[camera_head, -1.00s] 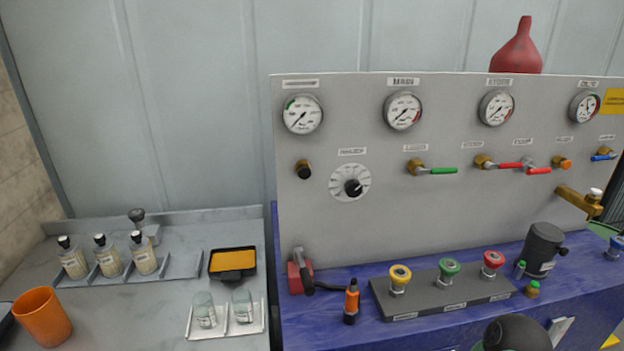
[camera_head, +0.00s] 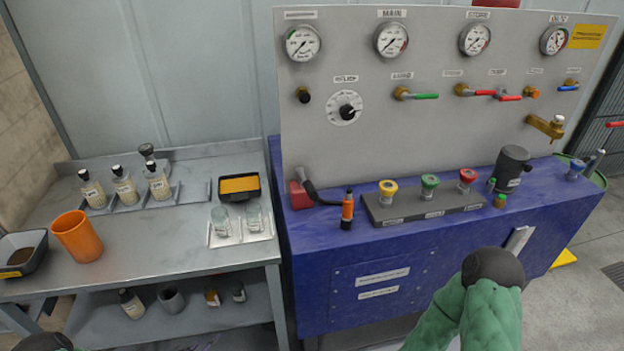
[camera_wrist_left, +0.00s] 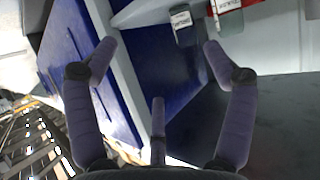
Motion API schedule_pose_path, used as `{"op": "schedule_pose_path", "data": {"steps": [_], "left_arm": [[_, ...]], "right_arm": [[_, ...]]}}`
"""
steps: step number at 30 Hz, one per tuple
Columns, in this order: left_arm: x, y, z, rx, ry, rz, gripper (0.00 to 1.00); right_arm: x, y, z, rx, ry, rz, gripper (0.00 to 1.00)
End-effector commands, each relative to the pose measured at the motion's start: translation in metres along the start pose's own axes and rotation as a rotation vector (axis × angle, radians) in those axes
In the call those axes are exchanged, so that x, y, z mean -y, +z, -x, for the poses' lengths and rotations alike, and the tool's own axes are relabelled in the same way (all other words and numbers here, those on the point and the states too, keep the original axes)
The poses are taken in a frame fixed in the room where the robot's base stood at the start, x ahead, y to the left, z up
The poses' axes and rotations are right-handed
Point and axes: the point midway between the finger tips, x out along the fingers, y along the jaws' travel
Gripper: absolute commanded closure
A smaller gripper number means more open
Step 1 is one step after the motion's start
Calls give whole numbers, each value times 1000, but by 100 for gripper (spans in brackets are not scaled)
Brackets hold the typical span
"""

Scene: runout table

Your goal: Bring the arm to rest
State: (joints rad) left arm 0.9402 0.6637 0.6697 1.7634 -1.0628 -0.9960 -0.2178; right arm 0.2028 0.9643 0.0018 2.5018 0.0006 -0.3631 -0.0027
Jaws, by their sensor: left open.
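My left gripper (camera_wrist_left: 160,48) shows in the left wrist view with its purple-grey fingers spread wide apart. Nothing is held between them; a blue panel (camera_wrist_left: 165,75) lies behind the gap. In the head view only a dark rounded bit of my own body shows at the bottom left edge, and the left gripper is not seen there. My right arm (camera_head: 475,310), green with a dark rounded joint, rises at the lower right in front of the blue bench. My right gripper is hidden or out of frame.
The blue bench (camera_head: 370,255) carries a gauge panel (camera_head: 430,130), coloured knobs and a dark canister (camera_head: 511,168). The grey table (camera_head: 150,240) at left holds bottles, an orange cup (camera_head: 77,237), a black tray (camera_head: 239,187) and glass jars. Open floor shows at right.

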Motion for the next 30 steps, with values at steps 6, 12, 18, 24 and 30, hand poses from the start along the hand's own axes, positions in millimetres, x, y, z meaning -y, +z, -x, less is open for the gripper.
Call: {"op": "schedule_pose_path", "data": {"steps": [6, 12, 18, 24, 30], "left_arm": [[-33, 0, -16, 116, 18, 91, 16], [-86, 6, -24, 301, 38, 212, 16], [-173, 23, 0, 611, 45, 363, 16], [-237, 39, 49, 877, 8, 465, 16], [-255, 45, 70, 965, -15, 496, 16]], "right_arm": [[2, 1, 4, 2, 0, 0, 16], [3, 1, 9, 2, 0, 0, 16], [6, 2, 16, 2, 0, 0, 16], [7, 2, 20, 2, 0, 0, 16], [8, 2, 22, 2, 0, 0, 16]]}}
